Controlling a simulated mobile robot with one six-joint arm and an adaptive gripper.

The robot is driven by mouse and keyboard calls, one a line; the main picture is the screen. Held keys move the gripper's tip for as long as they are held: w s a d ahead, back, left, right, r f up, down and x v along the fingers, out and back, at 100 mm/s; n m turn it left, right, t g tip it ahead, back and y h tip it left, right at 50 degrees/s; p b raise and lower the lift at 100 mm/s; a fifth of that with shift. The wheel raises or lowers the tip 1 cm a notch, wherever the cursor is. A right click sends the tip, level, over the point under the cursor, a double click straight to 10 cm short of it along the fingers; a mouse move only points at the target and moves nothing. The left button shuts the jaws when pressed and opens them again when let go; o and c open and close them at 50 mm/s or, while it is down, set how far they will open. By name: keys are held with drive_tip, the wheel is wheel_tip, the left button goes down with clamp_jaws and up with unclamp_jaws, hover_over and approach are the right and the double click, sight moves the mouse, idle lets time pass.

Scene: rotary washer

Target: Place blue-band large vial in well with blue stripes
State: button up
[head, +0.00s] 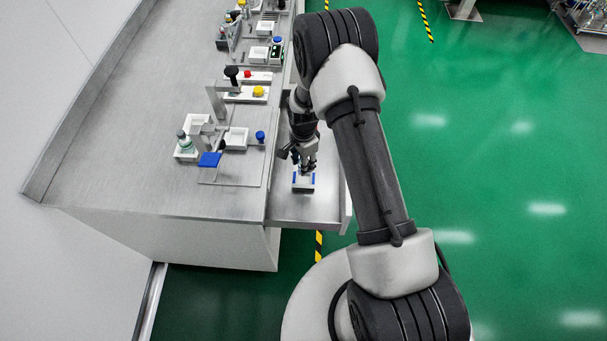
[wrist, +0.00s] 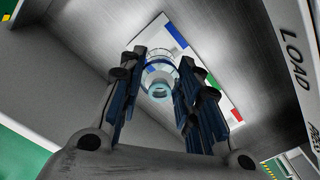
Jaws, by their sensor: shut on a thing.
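My gripper (head: 305,166) points down over an open metal drawer at the bench's right side. In the wrist view its two dark fingers (wrist: 158,68) are closed on a clear vial (wrist: 158,78) with a blue band. Beyond the vial is a white block (wrist: 212,88) with blue, red and green marks. In the head view this block (head: 303,187) shows blue stripes at its sides, right below the fingertips. The wells are hidden behind the vial and fingers, so I cannot tell whether the vial's lower end is inside one.
The drawer (head: 292,209) has raised walls, and its rim (wrist: 292,50) reads LOAD. The bench front is clear.

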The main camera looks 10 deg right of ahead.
drive_tip(key=shift+f+b, duration=0.7)
drive_tip(key=shift+f, duration=2.7)
drive_tip(key=shift+f, duration=0.15)
drive_tip(key=o, duration=0.9)
